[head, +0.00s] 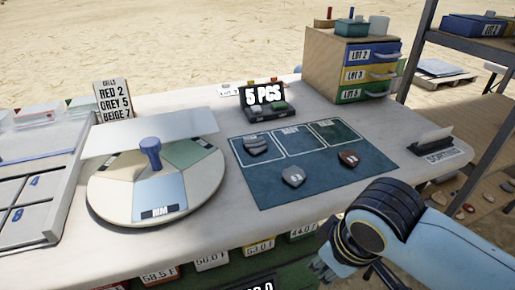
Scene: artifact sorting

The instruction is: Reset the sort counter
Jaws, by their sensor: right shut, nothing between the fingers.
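The sort counter (265,104) stands at the back of the table, behind the dark mat. Its lit display reads "5 PCS". Small buttons sit on its front; one looks green, and the others are too small to make out well. My right gripper (324,268) is at the lower right, by the table's front edge, well in front of the counter and apart from it. It is shut and empty. My left gripper is not in view.
The blue mat (262,190) holds a few grey and reddish-brown pieces. A round turntable (110,208) with a blue knob and a pale sheet above it stands left.

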